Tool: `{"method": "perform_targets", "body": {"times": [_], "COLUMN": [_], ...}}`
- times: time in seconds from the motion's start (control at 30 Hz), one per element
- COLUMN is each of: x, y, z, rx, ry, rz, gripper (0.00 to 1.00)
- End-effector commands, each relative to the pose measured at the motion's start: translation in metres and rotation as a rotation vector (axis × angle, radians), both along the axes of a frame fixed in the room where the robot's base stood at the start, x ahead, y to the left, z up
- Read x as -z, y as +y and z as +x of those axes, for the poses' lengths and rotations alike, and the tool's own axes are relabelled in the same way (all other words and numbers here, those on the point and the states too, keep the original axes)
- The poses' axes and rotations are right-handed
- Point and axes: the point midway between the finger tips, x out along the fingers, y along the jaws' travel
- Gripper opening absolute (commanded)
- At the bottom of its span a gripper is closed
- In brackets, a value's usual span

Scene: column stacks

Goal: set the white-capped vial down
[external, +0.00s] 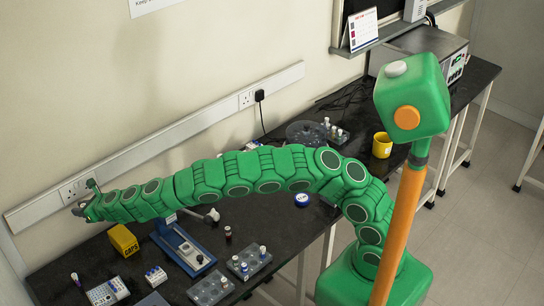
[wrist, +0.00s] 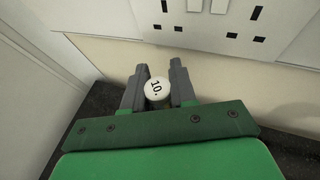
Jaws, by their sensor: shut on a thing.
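The white-capped vial (wrist: 157,88) is between the two grey fingers of my gripper (wrist: 160,72) in the wrist view. In the external view my gripper (external: 80,208) is at the far left end of the outstretched green arm, close to the wall socket. The vial cannot be made out there. The black bench top (external: 75,255) lies below, and the wrist view shows dark bench on both sides of the gripper.
The wall and sockets (wrist: 215,22) are close ahead. Bare bench lies left of the yellow box.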

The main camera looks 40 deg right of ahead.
Motion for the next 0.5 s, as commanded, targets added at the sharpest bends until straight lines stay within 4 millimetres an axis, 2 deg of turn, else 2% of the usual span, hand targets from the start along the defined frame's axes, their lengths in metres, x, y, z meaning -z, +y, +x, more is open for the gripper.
{"method": "perform_targets", "body": {"times": [0.2, 0.4, 0.5], "x": [0.043, 0.073, 0.082], "y": [0.017, 0.023, 0.026], "z": [-0.022, -0.039, -0.046], "rx": [0.127, 0.225, 0.260], "ry": [0.003, 0.003, 0.000], "rz": [0.002, -0.001, -0.001], "gripper": [0.00, 0.00, 0.00]}}
